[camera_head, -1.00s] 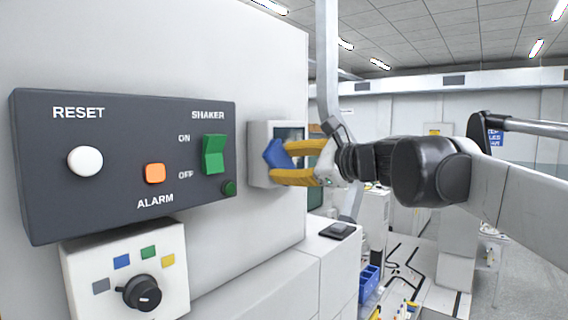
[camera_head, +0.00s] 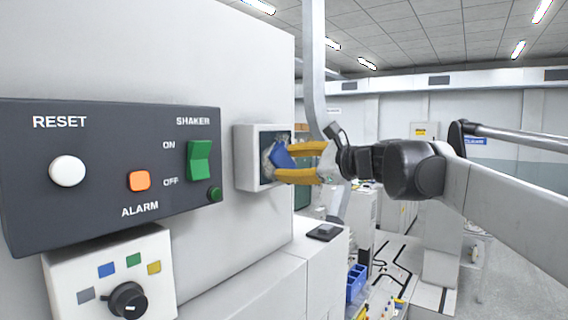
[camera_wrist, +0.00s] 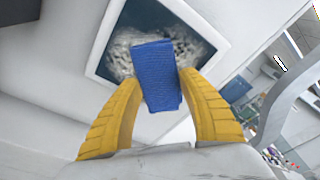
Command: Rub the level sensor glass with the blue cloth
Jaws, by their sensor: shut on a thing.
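My gripper (camera_head: 296,162) has yellow fingers shut on the blue cloth (camera_head: 281,156). In the wrist view the blue cloth (camera_wrist: 157,76) is a folded pad between the fingertips (camera_wrist: 160,88). It lies over the level sensor glass (camera_wrist: 146,22), a dark pane in a white frame. Whitish-grey smudges show on the glass on both sides of the cloth. Whether the cloth touches the glass I cannot tell for sure. In the head view the sensor's white housing (camera_head: 245,157) sticks out from the machine wall, and the cloth covers part of its glass.
A dark panel (camera_head: 110,190) with a reset button, an orange alarm light and a green shaker switch is left of the sensor. A white box with a black knob (camera_head: 128,300) hangs below it. A grey post (camera_head: 316,70) stands behind my gripper.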

